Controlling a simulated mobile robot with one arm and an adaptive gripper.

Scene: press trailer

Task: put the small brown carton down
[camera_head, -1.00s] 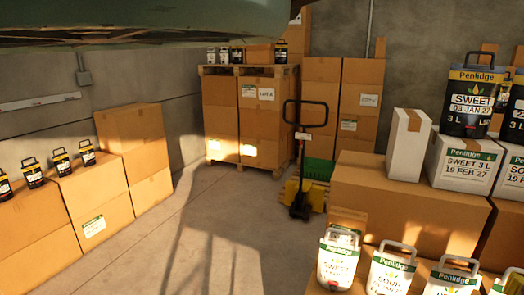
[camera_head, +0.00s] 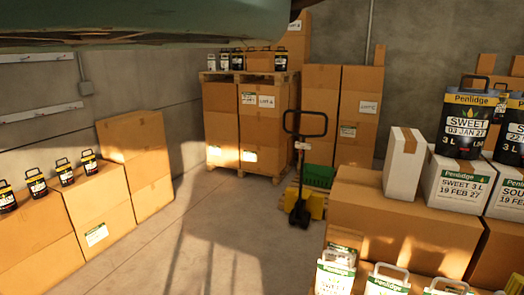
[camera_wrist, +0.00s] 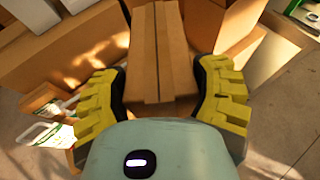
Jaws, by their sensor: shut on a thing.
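The small brown carton (camera_wrist: 160,50) is in the wrist view, with a tape strip along its top. The two yellow-padded fingers of my gripper (camera_wrist: 160,88) are on either side of its near end, shut on it. The carton's underside is hidden, and I cannot tell whether it touches anything below. I cannot make out the held carton or my gripper in the head view, where my green arm covers the top left.
Large cartons (camera_head: 400,222) stand at right, bearing a white carton (camera_head: 403,160) and a dark jug (camera_head: 466,120). White jugs (camera_head: 335,272) stand at the bottom. A pallet truck (camera_head: 302,200) stands before a stacked pallet (camera_head: 222,120). Floor (camera_head: 205,235) is clear in the middle.

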